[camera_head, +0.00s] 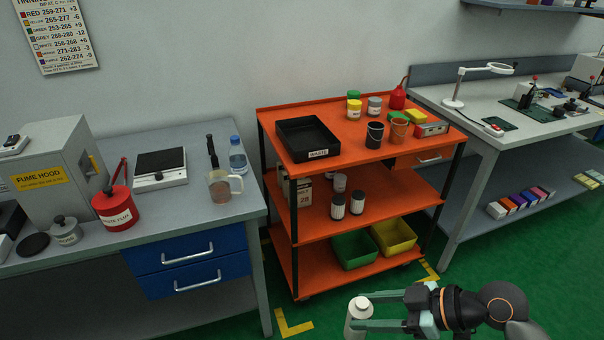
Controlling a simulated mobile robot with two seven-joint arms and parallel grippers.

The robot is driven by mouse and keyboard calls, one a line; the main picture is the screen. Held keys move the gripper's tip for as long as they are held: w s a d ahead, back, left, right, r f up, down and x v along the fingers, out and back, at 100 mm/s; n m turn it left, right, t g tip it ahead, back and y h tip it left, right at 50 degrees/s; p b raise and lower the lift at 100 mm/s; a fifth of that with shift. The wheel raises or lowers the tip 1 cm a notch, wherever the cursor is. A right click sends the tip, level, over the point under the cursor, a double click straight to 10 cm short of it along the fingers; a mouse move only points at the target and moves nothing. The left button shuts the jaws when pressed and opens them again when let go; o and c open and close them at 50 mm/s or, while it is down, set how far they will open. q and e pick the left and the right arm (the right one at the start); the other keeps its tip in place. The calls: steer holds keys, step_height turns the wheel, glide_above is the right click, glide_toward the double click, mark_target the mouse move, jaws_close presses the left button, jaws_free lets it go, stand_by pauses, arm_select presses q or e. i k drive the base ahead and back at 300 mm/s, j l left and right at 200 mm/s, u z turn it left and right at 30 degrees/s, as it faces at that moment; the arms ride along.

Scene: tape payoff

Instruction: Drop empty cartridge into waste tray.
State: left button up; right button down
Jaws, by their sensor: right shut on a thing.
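The waste tray (290,128) is a black open box with a "WASTE" label, on the left part of the orange cart's top shelf. My right gripper (366,310) reaches in from the right at the bottom of the head view. It is shut on a pale cylinder with a white top, the cartridge (352,327), which looks upright. The cartridge's lower end is cut off by the picture edge. They are over the floor in front of the cart, apart from the tray. I cannot see whether the cartridge is empty. My left gripper is not in view.
The orange cart (330,185) also bears jars, small buckets and bottles right of the tray. A left bench (215,206) holds a red pot (115,212), a scale and a beaker. A right bench (440,97) holds a magnifier lamp. Green floor lies open at right.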

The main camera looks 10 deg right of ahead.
mark_target(311, 142)
steer(key=l+u, duration=0.15)
steer(key=u, duration=0.2)
steer(key=i+l+u, duration=0.1)
steer(key=u, duration=0.2)
steer(key=l+u, duration=0.2)
steer(key=u, duration=0.15)
steer(key=l+u, duration=0.6)
steer(key=k+l+u, duration=0.2)
steer(key=l, duration=0.25)
steer(key=l+u, duration=0.2)
steer(key=l, duration=0.2)
steer(key=k+l, duration=0.15)
steer(key=l, duration=0.25)
steer(key=k+l+u, duration=0.1)
steer(key=l, duration=0.25)
steer(key=k+l, duration=0.15)
steer(key=l, duration=0.25)
steer(key=k+l+u, duration=0.1)
steer(key=l, duration=0.25)
steer(key=k, duration=0.05)
